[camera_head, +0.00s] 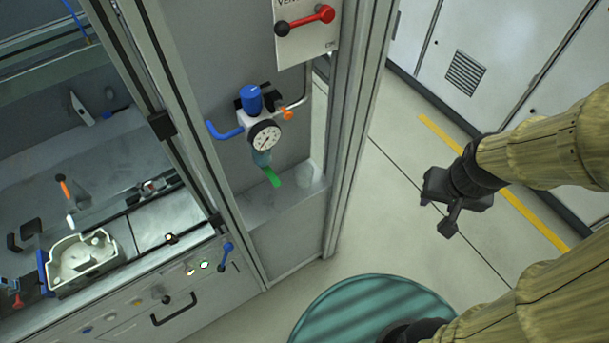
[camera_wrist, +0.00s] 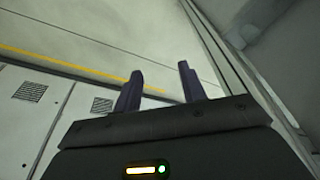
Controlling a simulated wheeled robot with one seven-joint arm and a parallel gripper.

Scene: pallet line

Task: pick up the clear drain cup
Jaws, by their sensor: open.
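The clear drain cup (camera_head: 262,157) hangs under the round gauge (camera_head: 265,136) of the blue-topped regulator unit on the grey panel, in the middle of the head view. It looks teal and translucent, with a green piece (camera_head: 272,177) just below it. My gripper (camera_head: 437,214) is well to the right of the cup, apart from it, over the open floor. In the wrist view my gripper (camera_wrist: 160,84) shows two dark fingers spread apart with nothing between them. The cup is not in the wrist view.
A metal frame post (camera_head: 356,130) stands between my gripper and the regulator. A blue lever (camera_head: 223,131) and an orange fitting (camera_head: 286,114) flank the unit. A white tray (camera_head: 82,260) sits on the bench at left. White cabinets (camera_head: 480,55) stand behind.

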